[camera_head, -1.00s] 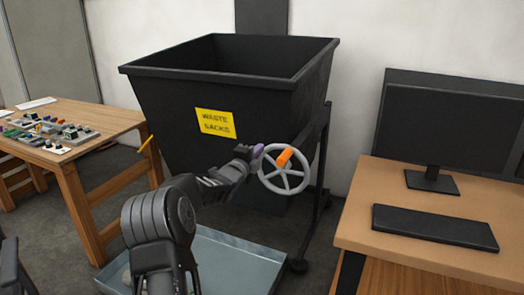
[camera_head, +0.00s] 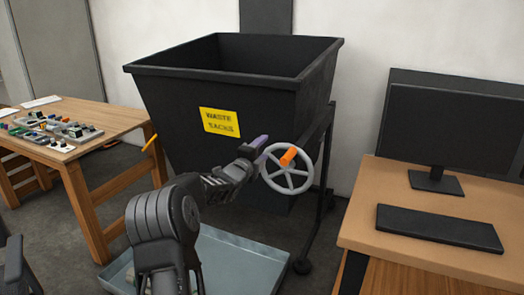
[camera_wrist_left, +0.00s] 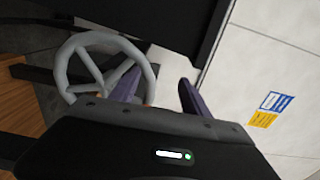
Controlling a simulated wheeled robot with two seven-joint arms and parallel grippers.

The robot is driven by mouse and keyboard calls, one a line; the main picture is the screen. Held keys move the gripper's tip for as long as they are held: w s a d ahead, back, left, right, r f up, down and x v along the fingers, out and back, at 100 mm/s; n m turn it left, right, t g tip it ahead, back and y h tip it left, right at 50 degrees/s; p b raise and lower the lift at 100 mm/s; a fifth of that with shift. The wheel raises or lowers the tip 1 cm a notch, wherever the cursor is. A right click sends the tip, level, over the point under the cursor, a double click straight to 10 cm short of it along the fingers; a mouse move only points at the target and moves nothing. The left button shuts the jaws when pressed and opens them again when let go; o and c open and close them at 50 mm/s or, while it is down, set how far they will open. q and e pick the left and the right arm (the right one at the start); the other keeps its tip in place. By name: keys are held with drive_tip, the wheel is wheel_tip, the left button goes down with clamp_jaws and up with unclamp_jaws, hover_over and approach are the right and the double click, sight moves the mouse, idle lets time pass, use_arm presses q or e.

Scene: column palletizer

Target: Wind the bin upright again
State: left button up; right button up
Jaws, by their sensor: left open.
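The black bin (camera_head: 180,110) carries a yellow "WASTE SACKS" label (camera_head: 221,122) and hangs on a dark stand. It looks close to upright, its rim slightly slanted in the head view. The grey handwheel (camera_head: 287,188) has an orange handle (camera_head: 288,156) at its upper rim. My left gripper (camera_head: 261,151) is beside the wheel's upper left, near the handle. In the left wrist view its two purple fingers (camera_wrist_left: 158,88) are apart, with the wheel (camera_wrist_left: 75,68) by the left finger. The handle is mostly hidden there. My right gripper is not in view.
A grey metal tray (camera_head: 240,256) lies on the floor below the bin. A wooden table (camera_head: 95,150) with small parts stands at left. A desk (camera_head: 400,235) with a monitor and keyboard stands at right, close to the wheel.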

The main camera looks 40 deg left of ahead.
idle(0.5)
use_arm(q)
drive_tip(key=b+v, duration=0.6)
drive_tip(key=v, duration=0.6)
idle(0.5)
